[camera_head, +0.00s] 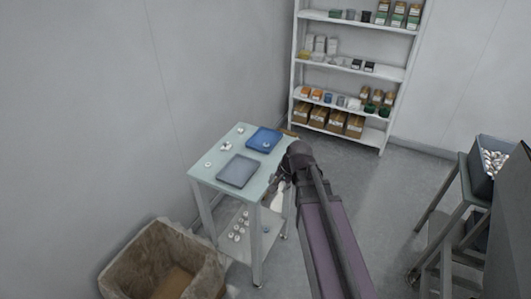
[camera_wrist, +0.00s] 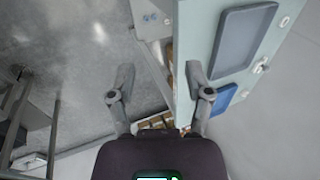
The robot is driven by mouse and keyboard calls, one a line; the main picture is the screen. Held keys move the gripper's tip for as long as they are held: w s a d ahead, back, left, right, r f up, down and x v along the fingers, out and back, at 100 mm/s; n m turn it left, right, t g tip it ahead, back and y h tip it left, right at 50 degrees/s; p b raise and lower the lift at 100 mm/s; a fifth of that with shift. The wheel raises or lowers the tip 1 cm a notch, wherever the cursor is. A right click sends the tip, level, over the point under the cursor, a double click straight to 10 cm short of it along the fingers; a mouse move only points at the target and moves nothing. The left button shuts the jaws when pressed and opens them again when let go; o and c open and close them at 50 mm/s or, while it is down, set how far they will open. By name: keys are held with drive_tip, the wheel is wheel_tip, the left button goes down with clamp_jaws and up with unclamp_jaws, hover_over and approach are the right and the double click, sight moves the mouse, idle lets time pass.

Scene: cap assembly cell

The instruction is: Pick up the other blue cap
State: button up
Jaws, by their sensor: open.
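A small light piece (camera_head: 266,145) lies in the blue tray (camera_head: 254,137) on the table; its colour is too small to tell. A small bluish piece (camera_head: 265,230) sits on the table's lower shelf (camera_head: 226,246), near several white pieces (camera_head: 238,229). I cannot tell whether either is a blue cap. My gripper (camera_head: 281,184) is at the table's right side in the head view, partly hidden by my arm. In the wrist view my gripper (camera_wrist: 160,76) is open and empty, its right finger overlapping the table edge. The blue tray (camera_wrist: 223,99) is partly hidden there.
A grey tray (camera_head: 238,171) and a few white pieces (camera_head: 226,146) are on the tabletop (camera_head: 206,172). A cardboard-lined bin (camera_head: 150,262) stands at front left. A stocked shelf rack (camera_head: 352,72) is at the back, and a stand with a bin of white pieces (camera_head: 494,163) at right. Open floor lies between.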

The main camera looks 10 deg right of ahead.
drive_tip(key=w+d+f+m+t+y+b, duration=0.1)
drive_tip(key=w+f+m+t+b, duration=0.1)
drive_tip(key=w+m+b, duration=0.35)
drive_tip(key=w+d+f+m+t+y+b, duration=0.1)
drive_tip(key=w+f+m+t+y+b, duration=0.15)
drive_tip(key=w+m, duration=0.5)
drive_tip(key=m+t+b, duration=0.4)
drive_tip(key=m+b, duration=0.2)
drive_tip(key=m, duration=0.3)
approach(267, 144)
drive_tip(key=s, duration=0.3)
drive_tip(key=shift+s+d+r, duration=0.2)
drive_tip(key=shift+r, duration=0.1)
drive_tip(key=shift+w+d+r+m+t, duration=0.15)
drive_tip(key=shift+w+d+m+t, duration=0.15)
drive_tip(key=shift+m, duration=0.2)
drive_tip(key=shift+w+a, duration=0.1)
drive_tip(key=shift+b+x, duration=1.55)
drive_tip(key=shift+x, duration=2.65)
drive_tip(key=shift+d+b+x, duration=0.15)
drive_tip(key=shift+b+x, duration=0.35)
drive_tip(key=shift+x, duration=0.8)
drive_tip(key=shift+d+b+x, duration=0.15)
drive_tip(key=shift+b+x, duration=0.35)
drive_tip(key=shift+x, duration=0.75)
drive_tip(key=shift+w, duration=0.1)
